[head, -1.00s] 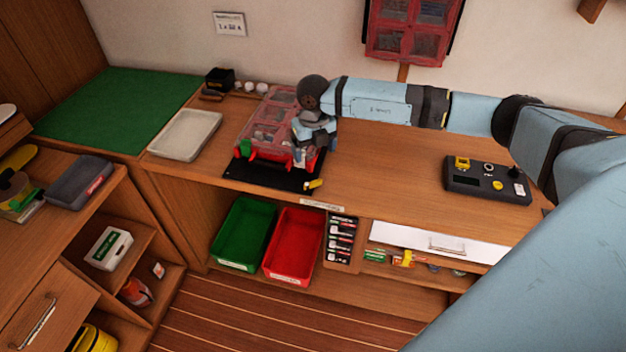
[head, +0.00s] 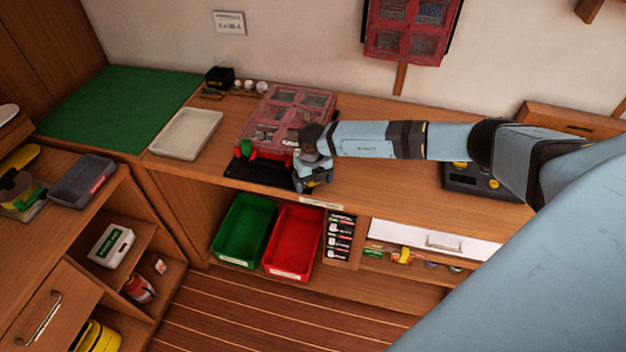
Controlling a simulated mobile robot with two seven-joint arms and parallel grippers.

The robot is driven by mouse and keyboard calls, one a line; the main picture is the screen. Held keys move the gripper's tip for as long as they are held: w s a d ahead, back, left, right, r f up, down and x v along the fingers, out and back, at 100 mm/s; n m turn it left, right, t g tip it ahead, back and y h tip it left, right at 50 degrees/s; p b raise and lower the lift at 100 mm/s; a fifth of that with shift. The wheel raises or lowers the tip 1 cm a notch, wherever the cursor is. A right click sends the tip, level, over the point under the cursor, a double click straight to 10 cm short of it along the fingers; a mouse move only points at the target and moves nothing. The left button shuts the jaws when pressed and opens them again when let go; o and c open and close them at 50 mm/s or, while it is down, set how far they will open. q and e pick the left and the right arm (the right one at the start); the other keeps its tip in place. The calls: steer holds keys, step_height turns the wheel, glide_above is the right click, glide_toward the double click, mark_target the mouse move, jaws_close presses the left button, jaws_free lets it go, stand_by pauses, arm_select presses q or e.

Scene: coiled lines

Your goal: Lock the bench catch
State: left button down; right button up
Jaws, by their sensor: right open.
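A red case with a clear, divided lid (head: 298,100) sits on a black mat (head: 262,177) on the wooden bench. A green part (head: 246,149) shows at the case's front left. My right gripper (head: 308,188) is open, pointing down at the mat's front right corner, close to the bench's front edge. The small yellow piece at that corner, which may be the bench catch, is now hidden by the gripper. I cannot tell whether the fingers touch it. My left gripper is out of view.
A grey tray (head: 186,132) and a green mat (head: 118,108) lie to the left. A black control box (head: 462,180) is partly behind my arm. Green (head: 243,231) and red (head: 293,243) bins stand below the bench.

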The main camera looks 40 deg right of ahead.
steer(key=c, duration=0.9)
steer(key=n+b, duration=0.3)
steer(key=shift+w+d+f, duration=0.1)
steer(key=shift+w+f, duration=0.1)
steer(key=shift+w, duration=0.1)
steer(key=shift+c, duration=0.2)
steer(key=shift+r+n+b, duration=0.2)
steer(key=shift+n+b, duration=0.15)
steer(key=shift+n, duration=0.25)
steer(key=shift+w+r, duration=0.1)
steer(key=o, duration=0.9)
steer(key=shift+o, duration=0.2)
